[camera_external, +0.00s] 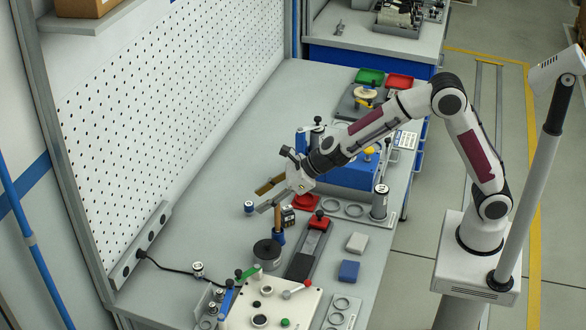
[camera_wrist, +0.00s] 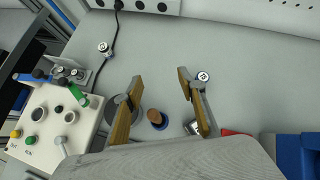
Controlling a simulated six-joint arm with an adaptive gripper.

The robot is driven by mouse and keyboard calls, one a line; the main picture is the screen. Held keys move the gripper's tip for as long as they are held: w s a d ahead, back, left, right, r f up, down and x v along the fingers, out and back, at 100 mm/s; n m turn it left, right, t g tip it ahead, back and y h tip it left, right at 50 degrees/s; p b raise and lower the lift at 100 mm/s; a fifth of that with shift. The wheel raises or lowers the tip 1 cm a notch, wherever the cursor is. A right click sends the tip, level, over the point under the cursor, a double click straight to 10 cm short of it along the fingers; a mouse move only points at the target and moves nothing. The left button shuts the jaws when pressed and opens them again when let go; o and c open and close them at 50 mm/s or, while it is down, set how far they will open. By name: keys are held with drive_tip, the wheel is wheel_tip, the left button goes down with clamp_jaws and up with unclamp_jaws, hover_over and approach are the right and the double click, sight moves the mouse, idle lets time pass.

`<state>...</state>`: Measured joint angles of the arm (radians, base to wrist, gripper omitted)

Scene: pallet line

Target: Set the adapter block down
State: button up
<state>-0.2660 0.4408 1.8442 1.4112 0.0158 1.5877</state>
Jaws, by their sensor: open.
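My gripper (camera_external: 267,196) is open above the bench, with nothing between its fingers. In the wrist view its two brown-padded fingers (camera_wrist: 161,100) stand wide apart. A brown-topped peg with a blue base (camera_wrist: 157,119) shows between them, below on the bench; in the external view this peg (camera_external: 278,236) stands just below the fingers. I cannot tell for sure which thing is the adapter block. A blue block (camera_external: 348,271) and a light grey block (camera_external: 357,242) lie on the bench, apart from my gripper.
A dark round cylinder (camera_external: 267,253) and a small black-and-white item (camera_external: 288,217) stand close to the peg. A blue-sided cylinder (camera_external: 249,208) stands to the left. A control panel (camera_external: 300,302) with buttons is at the front. Bench space near the pegboard (camera_external: 180,110) is clear.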

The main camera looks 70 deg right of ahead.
drive_tip(key=s+d+r+n+g+y, duration=0.1)
drive_tip(key=s+d+r+n+y, duration=0.25)
drive_tip(key=r+n, duration=0.25)
drive_tip(key=m+g, duration=0.2)
approach(288, 206)
drive_tip(key=x, duration=0.3)
drive_tip(key=shift+w+a+r, duration=0.1)
drive_tip(key=shift+a+r, duration=0.05)
drive_tip(key=shift+r, duration=0.15)
drive_tip(key=shift+x, duration=1.25)
drive_tip(key=shift+w+f, duration=0.1)
drive_tip(key=shift+f, duration=0.05)
drive_tip(key=shift+w+a+f, duration=0.2)
drive_tip(key=shift+a+f, duration=0.15)
drive_tip(key=shift+f, duration=0.25)
drive_tip(key=shift+w+a+f, duration=0.25)
drive_tip(key=shift+a+f, duration=0.1)
drive_tip(key=shift+f, duration=0.3)
drive_tip(key=shift+x, duration=1)
